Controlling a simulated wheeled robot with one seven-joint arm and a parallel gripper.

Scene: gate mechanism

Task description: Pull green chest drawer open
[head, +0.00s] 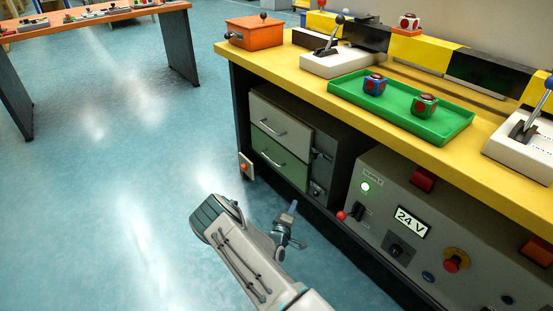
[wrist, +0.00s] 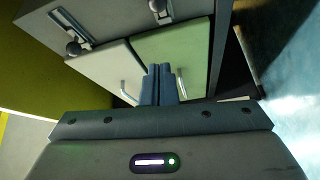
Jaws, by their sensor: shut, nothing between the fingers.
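The green chest drawer (head: 278,150) is the lower front of a small chest under the yellow bench. It looks closed, about flush with the pale drawer above it. Its metal bar handle (head: 272,160) is on the front. In the wrist view the green drawer (wrist: 172,48) lies ahead of the fingers, and its handle (wrist: 182,84) shows just right of them. My gripper (head: 293,206) is shut and empty, low in front of the chest; in the wrist view its fingers (wrist: 158,70) overlap the green front. Whether they touch it cannot be told.
The pale upper drawer (head: 279,124) is closed. Right of the chest stands a grey 24 V control panel (head: 400,222). The yellow bench top (head: 330,101) overhangs the chest and holds a green tray (head: 443,130). The blue floor (head: 120,190) at left is clear.

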